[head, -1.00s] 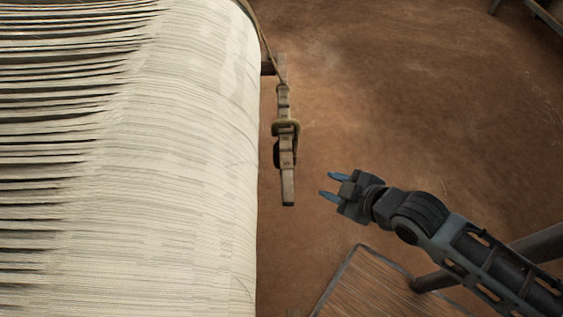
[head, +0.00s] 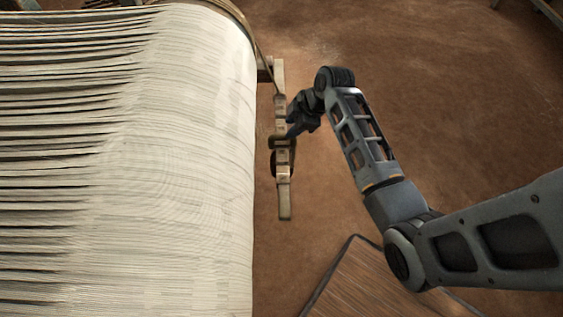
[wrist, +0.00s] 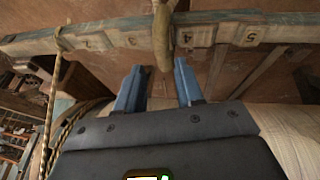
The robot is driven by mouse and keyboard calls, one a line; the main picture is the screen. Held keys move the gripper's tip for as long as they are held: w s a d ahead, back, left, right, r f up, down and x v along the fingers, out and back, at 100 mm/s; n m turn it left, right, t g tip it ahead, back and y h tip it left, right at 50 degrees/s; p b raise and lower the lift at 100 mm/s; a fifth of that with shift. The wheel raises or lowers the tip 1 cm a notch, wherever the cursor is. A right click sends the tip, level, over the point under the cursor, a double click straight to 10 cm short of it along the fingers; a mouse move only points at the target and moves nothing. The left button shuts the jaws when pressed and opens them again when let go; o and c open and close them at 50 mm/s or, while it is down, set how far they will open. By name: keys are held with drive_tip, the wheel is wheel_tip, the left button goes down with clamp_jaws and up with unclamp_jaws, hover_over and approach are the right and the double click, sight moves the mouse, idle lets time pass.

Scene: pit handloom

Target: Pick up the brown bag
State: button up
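A brown looped strap or handle (head: 283,143) sits around the numbered wooden bar (head: 285,205) beside the white warp in the head view. A dark mass just left of the bar may be the bag's body; it is mostly hidden. In the wrist view, a tan-brown hanging piece (wrist: 162,35) crosses the numbered bar (wrist: 110,37), and I take it as part of the bag. My gripper (wrist: 158,80) is open, its two blue fingers apart with the piece's lower end between and beyond them. In the head view my gripper (head: 289,132) is right beside the bar, near the loop.
The white warp roll (head: 190,130) fills the left side. A rope (wrist: 52,100) hangs left of my gripper in the wrist view. A wooden panel (head: 370,285) lies at the bottom of the head view. The brown floor (head: 460,110) at the right is clear.

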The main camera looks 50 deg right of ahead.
sight(293, 143)
drive_tip(key=x, duration=0.6)
drive_tip(key=shift+a+f, duration=0.15)
drive_tip(key=shift+f, duration=0.15)
drive_tip(key=shift+c, duration=0.2)
clamp_jaws()
idle(1.0)
